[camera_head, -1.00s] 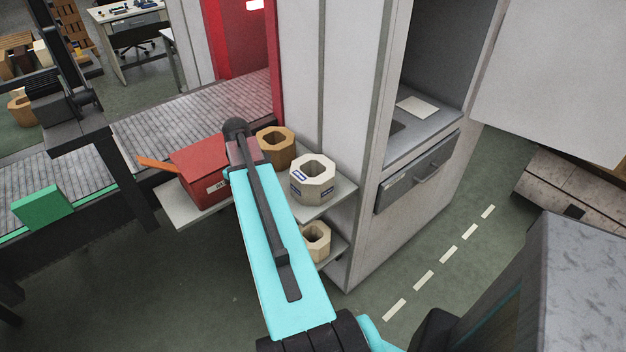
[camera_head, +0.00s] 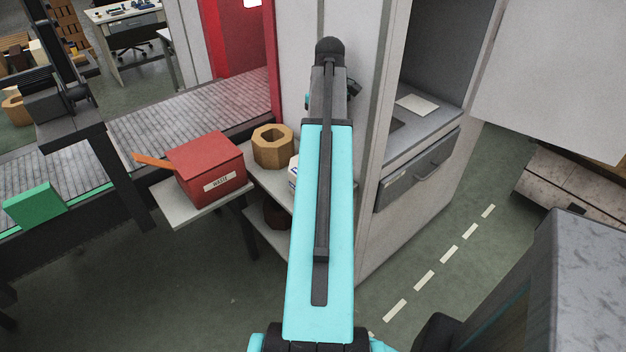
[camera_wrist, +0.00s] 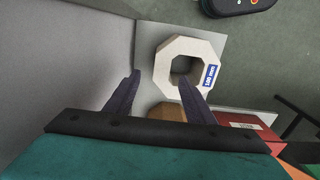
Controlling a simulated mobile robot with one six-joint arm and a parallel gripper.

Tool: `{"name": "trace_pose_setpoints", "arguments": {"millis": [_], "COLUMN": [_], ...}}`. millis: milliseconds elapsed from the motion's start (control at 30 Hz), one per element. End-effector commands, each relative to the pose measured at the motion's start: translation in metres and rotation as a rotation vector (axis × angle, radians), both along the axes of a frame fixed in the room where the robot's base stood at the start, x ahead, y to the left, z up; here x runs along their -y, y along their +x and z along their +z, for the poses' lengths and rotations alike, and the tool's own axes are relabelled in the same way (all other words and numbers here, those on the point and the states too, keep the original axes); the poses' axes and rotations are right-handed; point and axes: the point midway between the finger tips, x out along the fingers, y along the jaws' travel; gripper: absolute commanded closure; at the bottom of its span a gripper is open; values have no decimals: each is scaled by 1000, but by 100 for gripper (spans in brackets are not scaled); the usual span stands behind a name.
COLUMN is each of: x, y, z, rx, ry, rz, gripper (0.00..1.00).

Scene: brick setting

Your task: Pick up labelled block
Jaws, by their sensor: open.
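The labelled block is a cream-white octagonal ring with a blue label. In the wrist view the block (camera_wrist: 205,50) sits on a pale shelf, its label facing right. In the head view only a sliver of the block (camera_head: 293,174) shows beside my arm, which hides the rest. My gripper (camera_wrist: 159,79) is open and empty. In the wrist view its right fingertip overlaps the block's lower part, and its left fingertip is off to the left of the block. I cannot tell the height gap. The head view does not show the fingers clearly.
A tan octagonal block (camera_head: 273,147) stands on the same shelf, left of the labelled one. A red box (camera_head: 208,168) marked as waste stands further left. A dark reddish block (camera_head: 278,216) is on the lower shelf. The grey cabinet (camera_head: 425,200) stands close on the right.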

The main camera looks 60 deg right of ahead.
Motion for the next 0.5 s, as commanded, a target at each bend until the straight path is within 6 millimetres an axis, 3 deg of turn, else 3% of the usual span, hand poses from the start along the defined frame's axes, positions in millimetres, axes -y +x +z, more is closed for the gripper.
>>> {"name": "trace_pose_setpoints", "arguments": {"millis": [500], "x": [-6], "y": [6], "z": [-5], "rx": [-1], "ry": [1], "rz": [10], "gripper": [51]}}
